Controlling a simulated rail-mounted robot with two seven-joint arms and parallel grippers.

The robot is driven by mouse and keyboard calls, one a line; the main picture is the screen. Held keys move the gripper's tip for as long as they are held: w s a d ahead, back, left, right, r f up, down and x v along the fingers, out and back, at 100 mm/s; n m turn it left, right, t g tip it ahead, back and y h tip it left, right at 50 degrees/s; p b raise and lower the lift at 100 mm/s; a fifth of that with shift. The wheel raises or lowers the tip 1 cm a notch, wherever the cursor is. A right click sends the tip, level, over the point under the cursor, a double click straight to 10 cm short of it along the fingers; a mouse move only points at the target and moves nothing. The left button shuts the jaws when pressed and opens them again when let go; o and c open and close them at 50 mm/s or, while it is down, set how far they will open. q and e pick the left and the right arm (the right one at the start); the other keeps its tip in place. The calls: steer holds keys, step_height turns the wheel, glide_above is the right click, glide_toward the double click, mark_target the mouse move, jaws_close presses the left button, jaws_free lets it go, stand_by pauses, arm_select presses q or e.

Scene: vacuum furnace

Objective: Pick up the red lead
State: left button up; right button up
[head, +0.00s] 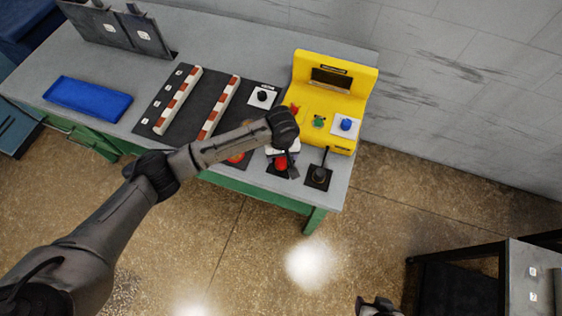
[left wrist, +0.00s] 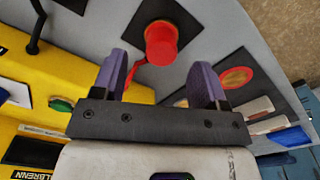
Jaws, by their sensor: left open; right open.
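The red lead (head: 281,162) sits on a dark square pad near the bench's front edge, partly covered by my left gripper. In the left wrist view it shows as a red cylindrical plug (left wrist: 161,42) with a thin red strip running toward the yellow unit. My left gripper (head: 284,160) is right over it in the head view. Its purple fingers (left wrist: 160,80) are apart, one on each side of the plug's line, and nothing is clamped between them. My right gripper (head: 378,306) is only partly in view at the bottom edge, away from the bench.
A yellow unit (head: 345,88) with red, green and blue fittings stands behind. A black lead (head: 320,174) on a dark pad is to the right. A red round piece (head: 237,158) is to the left. Striped bars (head: 179,100) and a blue tray (head: 88,98) lie further left.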

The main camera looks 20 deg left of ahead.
mark_target(281, 160)
arm_select(q)
steer(key=shift+a+f+b, duration=0.15)
steer(key=shift+f+b, duration=0.2)
steer(key=shift+f, duration=2.15)
steer(key=shift+c, duration=0.3)
steer(key=c, duration=1)
